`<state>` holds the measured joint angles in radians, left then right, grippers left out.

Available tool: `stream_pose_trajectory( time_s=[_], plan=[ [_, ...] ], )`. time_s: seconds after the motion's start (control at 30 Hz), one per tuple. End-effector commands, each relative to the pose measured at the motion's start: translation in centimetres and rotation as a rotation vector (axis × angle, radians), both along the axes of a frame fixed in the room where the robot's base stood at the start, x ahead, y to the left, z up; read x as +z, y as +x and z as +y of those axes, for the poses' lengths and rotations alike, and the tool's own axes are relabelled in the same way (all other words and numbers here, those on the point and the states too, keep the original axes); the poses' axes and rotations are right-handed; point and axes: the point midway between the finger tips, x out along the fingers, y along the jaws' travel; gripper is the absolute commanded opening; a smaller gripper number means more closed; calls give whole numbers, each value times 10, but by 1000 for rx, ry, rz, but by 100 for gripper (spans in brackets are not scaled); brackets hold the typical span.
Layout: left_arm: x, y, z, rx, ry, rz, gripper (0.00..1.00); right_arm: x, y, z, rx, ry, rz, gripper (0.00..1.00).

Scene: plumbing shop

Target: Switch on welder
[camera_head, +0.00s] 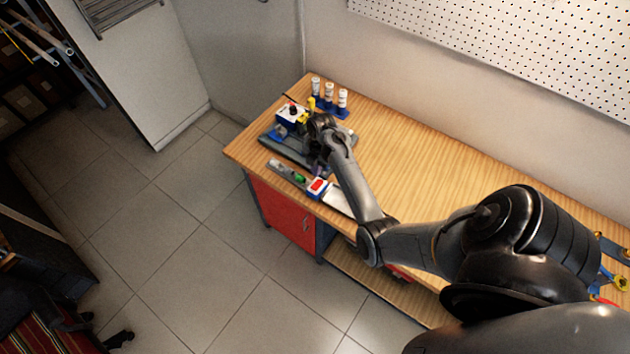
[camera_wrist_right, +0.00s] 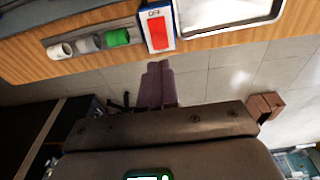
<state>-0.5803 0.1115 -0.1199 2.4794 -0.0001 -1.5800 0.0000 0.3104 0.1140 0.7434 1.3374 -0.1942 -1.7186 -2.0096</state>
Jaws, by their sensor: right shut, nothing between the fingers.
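A small white and blue switch box (camera_head: 318,188) with a red switch sits near the front edge of the workbench, toward its left end. In the right wrist view the box (camera_wrist_right: 159,28) shows a label reading OFF above the red switch. Behind it, a blue and white unit (camera_head: 291,114) with a dark knob and yellow parts stands on a grey base; it may be the welder. My right gripper (camera_head: 318,168) has its purple fingers pressed together, empty, just behind the switch box. In the right wrist view the fingertips (camera_wrist_right: 159,64) appear just below the red switch; contact cannot be told.
A holder beside the switch box carries white, grey and green cylindrical fittings (camera_wrist_right: 90,43). A pale flat panel (camera_wrist_right: 232,14) lies on its other side. Several white bottles (camera_head: 328,92) stand at the back of the wooden bench (camera_head: 430,165). The bench middle is clear.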

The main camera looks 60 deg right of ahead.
Motion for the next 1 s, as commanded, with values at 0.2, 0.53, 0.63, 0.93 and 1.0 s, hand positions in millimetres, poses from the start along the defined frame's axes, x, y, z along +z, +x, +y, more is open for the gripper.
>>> stream_pose_trajectory(
  time_s=[0.2,0.53,0.63,0.93,1.0],
  plan=[
    [3,0,1,-3,4,-1,43,-37,0,4,0,0,3,0],
    [5,0,3,-9,14,-1,43,-68,0,9,0,0,0,0],
    [5,0,3,-9,14,-1,43,-71,1,9,0,-1,-1,0],
    [5,0,2,-6,9,-1,43,-71,1,9,1,0,-1,0],
    [4,0,1,-4,6,-2,43,-72,2,9,1,-2,-1,0]
  ],
)
